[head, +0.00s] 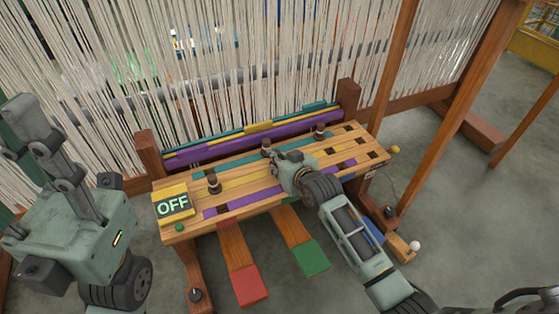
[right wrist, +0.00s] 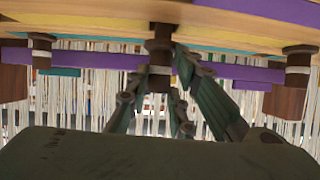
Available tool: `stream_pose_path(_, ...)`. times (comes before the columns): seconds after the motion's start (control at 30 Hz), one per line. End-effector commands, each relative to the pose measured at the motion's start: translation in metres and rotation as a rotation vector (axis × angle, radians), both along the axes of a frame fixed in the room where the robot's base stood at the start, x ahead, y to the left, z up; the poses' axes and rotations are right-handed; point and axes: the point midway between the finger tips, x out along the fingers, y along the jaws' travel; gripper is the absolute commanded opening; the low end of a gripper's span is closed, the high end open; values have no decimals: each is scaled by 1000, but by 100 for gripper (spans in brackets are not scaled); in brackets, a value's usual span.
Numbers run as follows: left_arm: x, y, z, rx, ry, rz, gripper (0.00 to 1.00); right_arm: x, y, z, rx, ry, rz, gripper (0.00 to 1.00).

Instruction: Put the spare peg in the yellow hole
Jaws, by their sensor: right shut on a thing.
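Three dark brown pegs with pale bands stand along the slatted wooden board (head: 190,222): a left peg (head: 213,184), a middle peg (head: 266,146) and a right peg (head: 320,131). My right gripper (head: 277,157) is shut on the middle peg, which shows upright between the fingers in the right wrist view (right wrist: 159,58).
An OFF sign (head: 173,205) and green button sit at the board's left end. A red pedal (head: 249,285) and a green pedal (head: 310,257) are in front. The loom's pale threads (head: 210,75) hang behind. Wooden posts (head: 465,100) stand at right.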

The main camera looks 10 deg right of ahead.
Motion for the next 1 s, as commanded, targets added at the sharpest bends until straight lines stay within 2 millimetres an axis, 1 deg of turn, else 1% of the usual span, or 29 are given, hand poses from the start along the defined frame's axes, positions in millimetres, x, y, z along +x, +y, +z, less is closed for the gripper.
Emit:
stream_pose_path(0.3,0,0,0,0,0,0,40,0,0,-10,0,1,0,6)
stream_pose_path(0.43,0,0,0,0,0,0,40,0,0,-12,0,1,0,6)
stream_pose_path(0.47,0,0,0,0,0,0,40,0,0,-12,0,1,0,22)
stream_pose_path(0.67,0,0,0,0,-1,-1,40,0,0,-12,0,1,0,39)
stream_pose_path(1.0,0,0,0,0,-2,0,40,0,0,-9,0,0,0,40)
